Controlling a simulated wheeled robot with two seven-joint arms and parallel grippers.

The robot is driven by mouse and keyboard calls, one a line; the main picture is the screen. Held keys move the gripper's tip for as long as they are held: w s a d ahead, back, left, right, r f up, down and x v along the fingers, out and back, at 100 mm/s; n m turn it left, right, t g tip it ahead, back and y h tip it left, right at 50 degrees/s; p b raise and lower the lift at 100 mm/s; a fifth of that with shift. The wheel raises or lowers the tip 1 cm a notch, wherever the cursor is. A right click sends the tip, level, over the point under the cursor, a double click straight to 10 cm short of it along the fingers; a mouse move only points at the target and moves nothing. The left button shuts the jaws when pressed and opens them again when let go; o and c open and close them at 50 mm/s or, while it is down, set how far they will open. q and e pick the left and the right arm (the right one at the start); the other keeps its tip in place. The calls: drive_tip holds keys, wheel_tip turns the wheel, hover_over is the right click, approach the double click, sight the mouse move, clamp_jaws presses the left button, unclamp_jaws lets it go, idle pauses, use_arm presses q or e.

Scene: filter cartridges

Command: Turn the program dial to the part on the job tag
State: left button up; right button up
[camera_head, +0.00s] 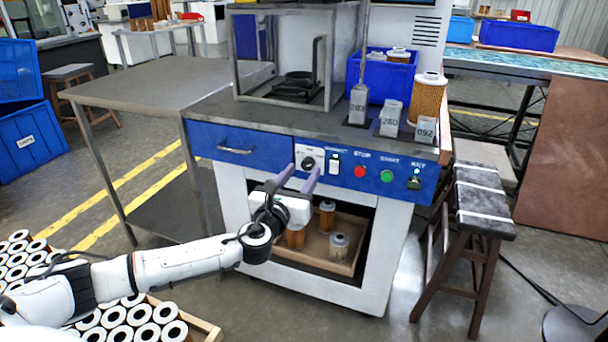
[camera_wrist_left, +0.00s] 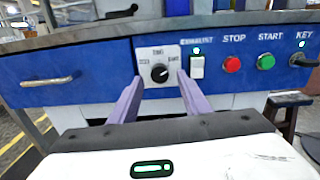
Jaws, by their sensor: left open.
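The program dial is a black knob (camera_wrist_left: 160,73) on a white plate with small blurred labels at left, top and right. Its light mark seems to point to the upper right. In the head view the dial (camera_head: 308,162) is on the blue front panel. My left gripper (camera_head: 303,174) is open, its two purple fingers pointing at the panel, one on each side of the knob. I cannot tell whether they touch it. Numbered grey blocks stand on the bench: 203 (camera_head: 357,105), 260 (camera_head: 390,118) and 092 (camera_head: 425,131). I cannot tell which thing is the job tag. My right gripper is out of view.
Right of the dial are an exhaust switch (camera_wrist_left: 197,68), a red stop button (camera_wrist_left: 232,65), a green start button (camera_wrist_left: 266,62) and a key switch (camera_head: 414,183). A drawer handle (camera_head: 235,150) is left. Below, an open shelf holds a wooden tray (camera_head: 345,268) with cartridges.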

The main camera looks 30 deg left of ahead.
sight(308, 164)
use_arm(q)
drive_tip(key=shift+x, duration=0.9)
drive_tip(key=shift+w, duration=0.25)
drive_tip(key=c, duration=1)
drive_tip(key=shift+c, duration=0.2)
